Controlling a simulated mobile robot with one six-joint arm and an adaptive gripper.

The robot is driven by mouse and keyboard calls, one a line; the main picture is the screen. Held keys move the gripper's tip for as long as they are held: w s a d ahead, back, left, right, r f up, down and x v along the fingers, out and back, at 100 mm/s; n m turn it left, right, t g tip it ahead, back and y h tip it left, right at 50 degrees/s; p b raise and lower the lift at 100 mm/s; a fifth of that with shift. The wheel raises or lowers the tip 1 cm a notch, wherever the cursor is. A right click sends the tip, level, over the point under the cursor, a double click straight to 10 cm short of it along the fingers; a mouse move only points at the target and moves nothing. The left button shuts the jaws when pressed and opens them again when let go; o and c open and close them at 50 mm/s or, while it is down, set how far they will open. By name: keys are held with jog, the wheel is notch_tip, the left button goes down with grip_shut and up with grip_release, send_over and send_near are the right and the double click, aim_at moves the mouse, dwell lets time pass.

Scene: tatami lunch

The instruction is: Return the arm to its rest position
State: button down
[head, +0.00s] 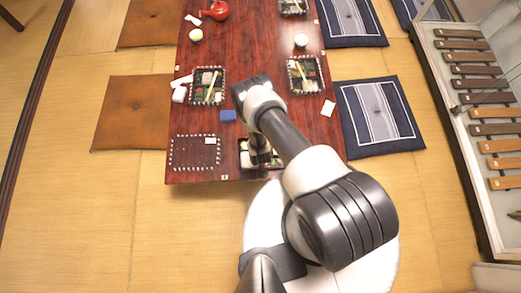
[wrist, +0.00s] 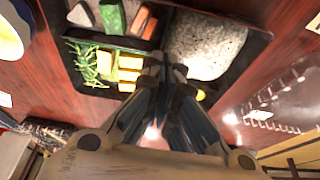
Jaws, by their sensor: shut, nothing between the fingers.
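My gripper (head: 262,156) is at the near end of the red lacquered table (head: 250,50), over a dark lunch tray (head: 244,165). Its fingers are shut and hold nothing. My arm covers part of the tray in the head view. In the wrist view, the closed fingertips (wrist: 165,72) are over the tray (wrist: 100,42), between white rice (wrist: 205,45) and yellow blocks (wrist: 130,68). Green beans (wrist: 90,65) lie beside the yellow blocks. I cannot tell whether the fingertips touch the food.
More filled trays (head: 209,70) (head: 305,92) stand farther up the table, with a red teapot (head: 215,10). Cushions (head: 130,105) (head: 350,130) flank the table. A rack with wooden bars (head: 500,145) stands at right.

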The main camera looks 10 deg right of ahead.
jog(key=p+v, duration=0.3)
jog(key=v, duration=0.6)
